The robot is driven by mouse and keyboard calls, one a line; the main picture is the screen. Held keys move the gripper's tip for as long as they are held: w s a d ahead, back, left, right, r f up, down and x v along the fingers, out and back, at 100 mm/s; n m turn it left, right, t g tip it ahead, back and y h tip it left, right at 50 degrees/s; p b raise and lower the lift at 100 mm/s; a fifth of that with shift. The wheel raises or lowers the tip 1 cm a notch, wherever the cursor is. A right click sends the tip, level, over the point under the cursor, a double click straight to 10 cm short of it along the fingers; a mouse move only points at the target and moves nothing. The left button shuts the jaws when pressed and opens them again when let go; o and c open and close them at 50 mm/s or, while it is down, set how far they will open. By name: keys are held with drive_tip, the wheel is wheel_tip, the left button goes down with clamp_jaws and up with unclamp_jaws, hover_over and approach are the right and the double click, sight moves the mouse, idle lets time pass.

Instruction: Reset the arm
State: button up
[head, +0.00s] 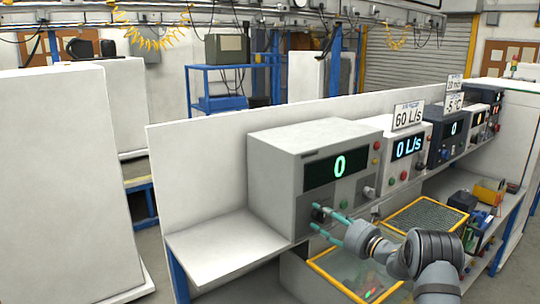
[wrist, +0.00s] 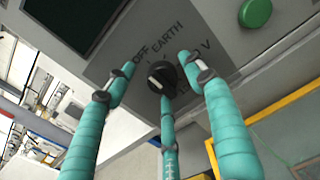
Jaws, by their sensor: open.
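My gripper (head: 325,214) has teal fingers and is in front of the lower part of the first grey box (head: 274,168), whose display reads 0. In the wrist view the three fingers are spread around a black rotary knob (wrist: 162,78) on a grey label plate. The plate reads OFF, EARTH and a partly hidden setting ending in V. The knob has a white mark; I cannot tell which setting it points to. Two fingertips are beside the knob, apart from it. The lower finger overlaps its lower edge in the picture, so contact is unclear. My gripper is open and holds nothing.
More instrument boxes stand to the right, one reading 0 L/s (head: 405,152) under a 60 L/s sign (head: 408,114). A yellow-framed panel (head: 432,216) lies below the shelf (head: 215,246). A green button (wrist: 255,13) is at the knob's upper right. The shelf's left end is bare.

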drive_tip(key=shift+m+p, duration=0.9)
drive_tip(key=shift+p, duration=0.05)
drive_tip(key=shift+f+b, duration=0.1)
drive_tip(key=shift+b, duration=0.2)
drive_tip(key=shift+f+n+b, duration=0.1)
drive_tip(key=shift+n+b, duration=0.2)
drive_tip(key=shift+b, duration=0.1)
drive_tip(key=n+b, duration=0.1)
drive_tip(key=b, duration=0.1)
drive_tip(key=n+b, duration=0.1)
drive_tip(key=b, duration=0.1)
drive_tip(key=shift+f, duration=0.25)
drive_tip(key=n+b, duration=0.5)
drive_tip(key=b, duration=0.5)
drive_tip(key=shift+a, duration=0.1)
drive_tip(key=n+b, duration=0.2)
drive_tip(key=shift+r+b, duration=0.3)
drive_tip(key=shift+b, duration=0.05)
drive_tip(key=shift+r+p, duration=0.2)
drive_tip(key=shift+p, duration=0.15)
